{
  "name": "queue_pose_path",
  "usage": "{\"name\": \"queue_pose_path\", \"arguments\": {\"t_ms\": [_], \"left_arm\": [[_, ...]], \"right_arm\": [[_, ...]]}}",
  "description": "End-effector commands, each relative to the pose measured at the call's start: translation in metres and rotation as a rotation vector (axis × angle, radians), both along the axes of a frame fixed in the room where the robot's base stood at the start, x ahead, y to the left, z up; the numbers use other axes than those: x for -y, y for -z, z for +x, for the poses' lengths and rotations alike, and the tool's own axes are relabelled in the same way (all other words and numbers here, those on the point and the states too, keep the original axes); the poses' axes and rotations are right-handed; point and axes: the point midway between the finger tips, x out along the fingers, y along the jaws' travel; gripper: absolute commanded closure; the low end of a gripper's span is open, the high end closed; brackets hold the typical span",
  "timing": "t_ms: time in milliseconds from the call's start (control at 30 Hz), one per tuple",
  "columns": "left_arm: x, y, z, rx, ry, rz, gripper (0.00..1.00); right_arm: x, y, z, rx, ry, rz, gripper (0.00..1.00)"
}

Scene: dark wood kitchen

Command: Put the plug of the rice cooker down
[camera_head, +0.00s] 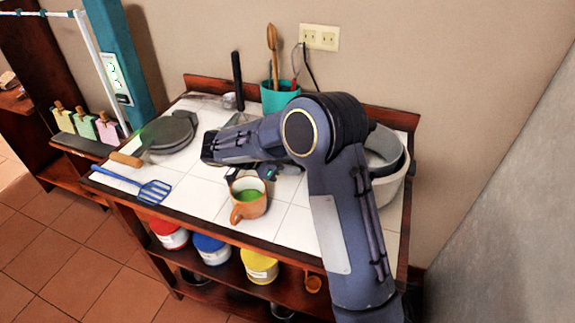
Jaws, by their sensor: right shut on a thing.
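My right arm reaches in from the lower right and bends over the tiled counter. My right gripper (243,172) is low over the tiles, just behind the orange cup, and partly hidden under my own wrist. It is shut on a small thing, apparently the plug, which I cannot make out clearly. The rice cooker (392,188) is the round white pot at the counter's right end, partly hidden by my arm. A dark cord hangs below the wall outlet (320,37) and runs down behind my arm. My left gripper is not in view.
An orange cup (249,206) with green contents stands close to my right gripper. A blue spatula (154,191), a dark round pan (168,134) and a teal utensil holder (276,98) are on the counter (201,196). Clear tiles lie left of the cup.

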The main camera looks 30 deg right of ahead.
Motion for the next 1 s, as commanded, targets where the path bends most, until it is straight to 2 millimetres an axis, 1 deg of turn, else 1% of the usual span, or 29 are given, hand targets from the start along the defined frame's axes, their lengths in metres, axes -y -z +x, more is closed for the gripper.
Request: {"name": "queue_pose_path", "arguments": {"t_ms": [33, 300, 400, 433, 500, 600, 867, 1000], "left_arm": [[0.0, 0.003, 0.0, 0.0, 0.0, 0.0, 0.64], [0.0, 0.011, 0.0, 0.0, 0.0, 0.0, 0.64], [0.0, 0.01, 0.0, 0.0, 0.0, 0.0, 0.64], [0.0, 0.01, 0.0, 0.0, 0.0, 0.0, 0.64], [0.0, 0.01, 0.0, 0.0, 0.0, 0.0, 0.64], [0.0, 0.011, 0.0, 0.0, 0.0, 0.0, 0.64], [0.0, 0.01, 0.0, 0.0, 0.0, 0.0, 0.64], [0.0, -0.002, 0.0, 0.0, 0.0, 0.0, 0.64]], "right_arm": [[0.0, 0.002, 0.0, 0.001, 0.001, 0.0, 1.0], [0.0, 0.008, 0.0, -0.001, 0.001, 0.0, 1.0], [0.0, 0.007, -0.001, -0.002, 0.001, 0.001, 1.0], [0.0, 0.008, -0.001, -0.003, 0.001, 0.001, 0.68], [0.0, 0.008, -0.001, -0.003, 0.001, 0.001, 0.59], [0.0, 0.009, -0.001, -0.005, 0.002, 0.001, 0.48], [-0.001, 0.01, -0.002, -0.008, 0.001, 0.003, 0.48], [-0.001, 0.002, -0.002, -0.008, 0.001, 0.004, 0.48]]}}
